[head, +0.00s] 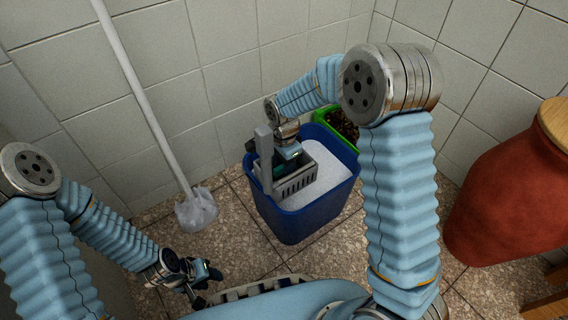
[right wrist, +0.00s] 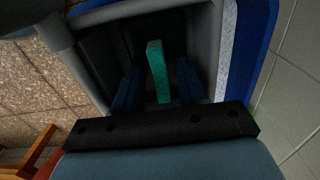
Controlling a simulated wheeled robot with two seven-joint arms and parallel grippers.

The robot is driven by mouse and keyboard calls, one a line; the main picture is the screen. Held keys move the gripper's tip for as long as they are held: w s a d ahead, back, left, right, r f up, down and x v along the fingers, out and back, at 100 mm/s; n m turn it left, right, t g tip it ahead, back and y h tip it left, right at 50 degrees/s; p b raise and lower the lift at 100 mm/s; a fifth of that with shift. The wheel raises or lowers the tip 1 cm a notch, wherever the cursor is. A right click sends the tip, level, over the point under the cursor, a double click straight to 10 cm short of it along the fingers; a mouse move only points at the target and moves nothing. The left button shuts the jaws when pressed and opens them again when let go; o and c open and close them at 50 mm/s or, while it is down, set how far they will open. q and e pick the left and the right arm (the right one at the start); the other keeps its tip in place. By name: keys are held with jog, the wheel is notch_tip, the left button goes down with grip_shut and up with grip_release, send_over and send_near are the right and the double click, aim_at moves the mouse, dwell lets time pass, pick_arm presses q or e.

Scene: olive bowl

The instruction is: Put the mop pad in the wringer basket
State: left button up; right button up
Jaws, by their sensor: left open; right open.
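The grey wringer basket (head: 297,184) sits in the top of a blue bucket (head: 295,222). The green mop pad (right wrist: 158,70) stands on edge inside the grey walls of the basket in the right wrist view. My right gripper (right wrist: 157,80) is open, with one dark blue finger on each side of the pad and a gap on both sides. In the head view my right gripper (head: 284,158) reaches down into the basket, and the pad is mostly hidden there. My left gripper (head: 203,282) is open and empty, low over the floor left of the bucket.
A mop with a white head (head: 197,210) leans on the tiled wall left of the bucket. A green container (head: 327,120) with dark contents stands behind the bucket. A red container with a wooden top (head: 505,205) stands at right. Brown floor tiles lie bare between the mop and bucket.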

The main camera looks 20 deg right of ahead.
notch_tip(320, 180, up, 12)
jog(key=p, duration=0.3)
jog(key=shift+r, duration=0.2)
